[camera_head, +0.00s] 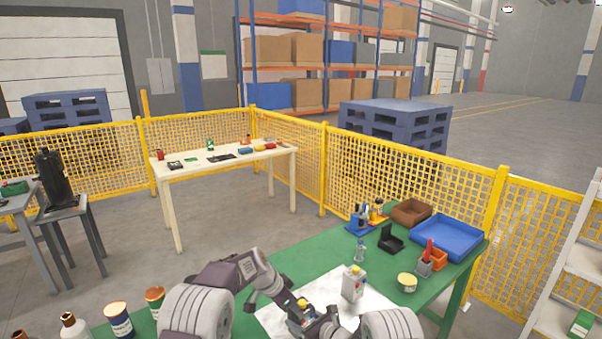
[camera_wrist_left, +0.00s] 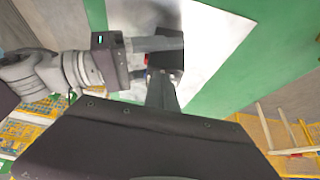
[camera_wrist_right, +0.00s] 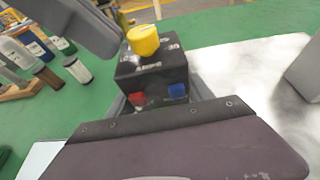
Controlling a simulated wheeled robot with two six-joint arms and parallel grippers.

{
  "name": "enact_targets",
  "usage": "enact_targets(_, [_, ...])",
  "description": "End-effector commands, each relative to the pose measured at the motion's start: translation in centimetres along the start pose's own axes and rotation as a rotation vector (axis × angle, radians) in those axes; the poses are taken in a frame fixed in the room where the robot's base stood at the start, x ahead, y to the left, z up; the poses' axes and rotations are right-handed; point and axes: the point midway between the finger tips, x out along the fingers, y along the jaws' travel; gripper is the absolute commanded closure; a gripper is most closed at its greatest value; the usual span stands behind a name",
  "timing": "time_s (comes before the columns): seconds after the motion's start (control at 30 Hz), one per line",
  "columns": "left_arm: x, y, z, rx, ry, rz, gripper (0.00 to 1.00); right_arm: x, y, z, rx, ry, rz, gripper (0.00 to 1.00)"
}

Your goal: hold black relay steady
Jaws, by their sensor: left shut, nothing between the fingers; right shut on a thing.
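The black relay (camera_wrist_right: 152,72) has a yellow knob (camera_wrist_right: 143,40) on top and red and blue terminals on its near face. In the head view the relay (camera_head: 301,319) is low in the middle, over the white sheet (camera_head: 274,321). My right gripper (camera_head: 325,326) is shut on it, with fingers along its sides. My left gripper (camera_head: 289,299) is shut and empty, coming in from the left close to the yellow knob; I cannot tell whether it touches. In the left wrist view the relay (camera_wrist_left: 169,58) is partly hidden by gripper parts.
A white bottle-like container (camera_head: 353,284) stands just right of the relay. A yellow-topped tin (camera_head: 407,283), a black open box (camera_head: 390,239), a blue tray (camera_head: 446,238) and a brown bin (camera_head: 411,211) lie further right. Cans (camera_head: 118,319) stand at the left end of the green table.

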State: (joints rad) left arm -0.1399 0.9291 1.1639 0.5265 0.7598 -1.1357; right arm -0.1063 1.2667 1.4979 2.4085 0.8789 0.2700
Motion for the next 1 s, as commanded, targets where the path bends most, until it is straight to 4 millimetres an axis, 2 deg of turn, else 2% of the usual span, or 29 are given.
enact_targets(1.0, [0.08,-0.84,-0.33,0.000,0.003,-0.003,1.00,0.03,0.20,0.02,-0.004,0.000,0.005,0.99])
